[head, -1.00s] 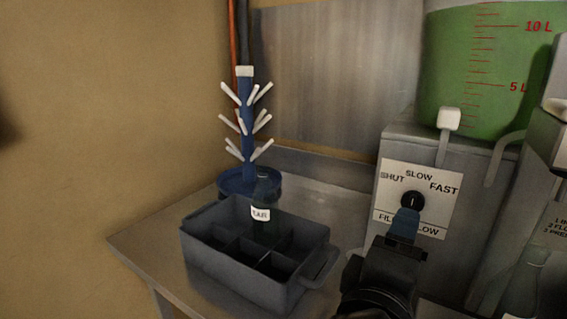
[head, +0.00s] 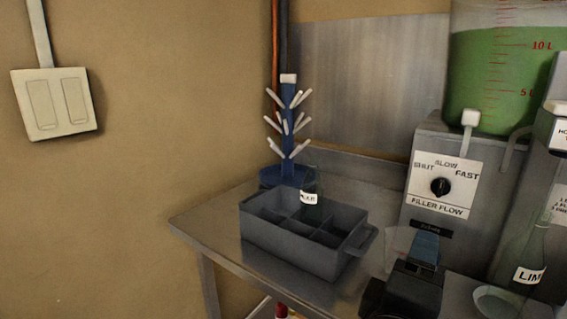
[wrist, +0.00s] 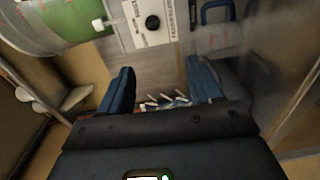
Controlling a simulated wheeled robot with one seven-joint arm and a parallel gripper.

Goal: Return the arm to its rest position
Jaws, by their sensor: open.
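My gripper (head: 426,247) is at the lower right of the head view, in front of the filler box and below its dial (head: 440,187). In the wrist view its two blue fingers (wrist: 158,92) stand wide apart with nothing between them. The dial also shows in the wrist view (wrist: 152,22), beyond the fingers and apart from them. In the head view the dial's plate reads SHUT, SLOW and FAST.
A grey divided crate (head: 290,245) on the metal bench (head: 215,230) holds one labelled bottle (head: 311,197). A blue drying tree (head: 289,130) stands behind it. A bottle marked LIM (head: 532,262) stands right of my gripper. A green-filled bucket (head: 495,75) sits above the filler.

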